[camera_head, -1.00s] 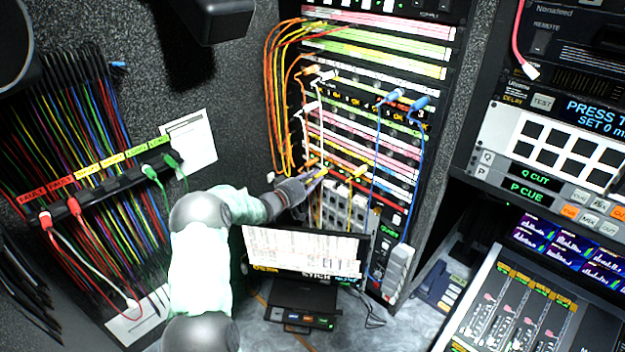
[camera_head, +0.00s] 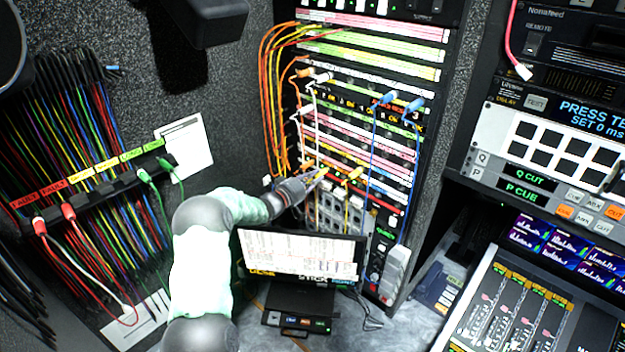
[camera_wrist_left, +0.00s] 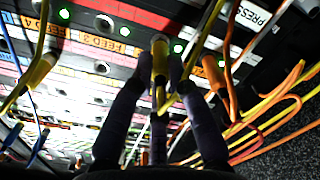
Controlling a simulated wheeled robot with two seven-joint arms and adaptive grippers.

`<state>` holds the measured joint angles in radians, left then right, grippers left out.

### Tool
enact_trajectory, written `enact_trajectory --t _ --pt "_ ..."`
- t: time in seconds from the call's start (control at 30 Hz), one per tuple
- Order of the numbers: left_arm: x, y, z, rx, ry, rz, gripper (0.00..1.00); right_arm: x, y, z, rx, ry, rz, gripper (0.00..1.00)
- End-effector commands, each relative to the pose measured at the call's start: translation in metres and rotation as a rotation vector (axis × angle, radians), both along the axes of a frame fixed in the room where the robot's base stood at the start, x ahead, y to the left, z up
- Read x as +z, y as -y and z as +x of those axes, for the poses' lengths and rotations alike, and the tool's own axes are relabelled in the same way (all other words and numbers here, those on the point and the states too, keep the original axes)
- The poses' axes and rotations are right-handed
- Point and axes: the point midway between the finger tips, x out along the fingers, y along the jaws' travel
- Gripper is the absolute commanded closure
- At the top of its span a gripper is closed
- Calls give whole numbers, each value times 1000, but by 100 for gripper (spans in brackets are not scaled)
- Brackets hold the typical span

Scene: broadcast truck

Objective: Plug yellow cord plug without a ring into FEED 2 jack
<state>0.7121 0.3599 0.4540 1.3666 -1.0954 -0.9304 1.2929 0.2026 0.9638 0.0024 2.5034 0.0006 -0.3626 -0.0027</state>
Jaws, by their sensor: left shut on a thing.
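My left gripper (camera_head: 314,180) reaches the lower left of the patch rack. No ring shows on this plug. Its tip points at the jack row, right of the FEED 3 label (camera_wrist_left: 98,42); whether it is in a jack is hidden. Another yellow plug (camera_wrist_left: 40,70) is at the left, and an orange plug (camera_wrist_left: 213,74) sits close on the right. My right gripper is not in view.
Orange and yellow cords (camera_head: 268,95) hang beside the rack's left edge. Blue cords (camera_head: 373,140) hang to the right. A monitor (camera_head: 300,256) stands just below my left forearm. Red and green plugs sit on a cord holder (camera_head: 100,185) at the left.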

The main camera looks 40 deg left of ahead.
Motion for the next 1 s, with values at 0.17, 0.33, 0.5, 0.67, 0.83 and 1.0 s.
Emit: enact_trajectory --t 0.17,0.33,0.5,0.67,0.83,1.0 --pt "1 0 4 0 3 1 100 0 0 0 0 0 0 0" --pt "1 0 6 1 2 1 66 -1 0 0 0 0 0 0" --pt "1 0 6 1 2 1 55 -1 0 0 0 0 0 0" --pt "0 0 6 1 1 0 55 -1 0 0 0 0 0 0" --pt "1 -1 -3 1 0 1 55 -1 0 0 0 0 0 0" --pt "1 -4 -30 4 1 0 55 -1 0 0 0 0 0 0"
